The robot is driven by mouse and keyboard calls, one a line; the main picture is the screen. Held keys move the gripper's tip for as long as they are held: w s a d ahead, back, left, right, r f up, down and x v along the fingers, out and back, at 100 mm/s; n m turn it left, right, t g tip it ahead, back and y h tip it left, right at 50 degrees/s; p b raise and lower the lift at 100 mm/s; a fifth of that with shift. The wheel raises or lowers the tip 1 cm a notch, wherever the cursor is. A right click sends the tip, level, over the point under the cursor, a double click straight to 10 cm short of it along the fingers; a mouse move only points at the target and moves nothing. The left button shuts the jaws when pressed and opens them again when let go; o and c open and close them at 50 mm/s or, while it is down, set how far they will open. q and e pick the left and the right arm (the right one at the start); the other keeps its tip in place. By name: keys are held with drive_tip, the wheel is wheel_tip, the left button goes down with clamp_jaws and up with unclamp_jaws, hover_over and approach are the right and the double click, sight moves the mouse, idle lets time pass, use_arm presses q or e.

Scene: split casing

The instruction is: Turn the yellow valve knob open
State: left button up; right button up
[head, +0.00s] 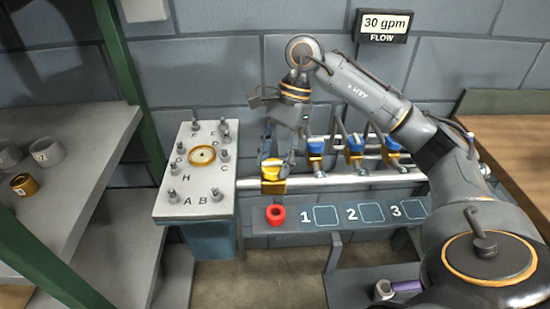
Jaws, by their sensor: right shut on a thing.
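The yellow valve knob (271,171) sits on the left end of the pipe row, on a brass-coloured valve body. My right gripper (277,158) reaches down over it from above, with its fingers around the knob, and is shut on it. The fingers hide part of the knob. Several blue-topped valves (316,146) stand to the right along the same pipes. A display (384,25) on the wall reads 30 gpm, with FLOW under it. My left gripper is not in view.
A lettered panel (170,208) with several posts stands left of the valves. Shelves (90,150) with cups are at far left. A wooden surface (515,103) is at right.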

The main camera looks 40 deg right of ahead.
drive_tip(key=o, duration=1.2)
drive_tip(key=shift+c, duration=0.2)
drive_tip(key=shift+r, duration=0.1)
drive_tip(key=v, duration=1.1)
drive_tip(key=shift+d+r, duration=0.25)
drive_tip(key=shift+r, duration=0.05)
drive_tip(key=shift+w, duration=0.15)
drive_tip(key=shift+r, duration=0.1)
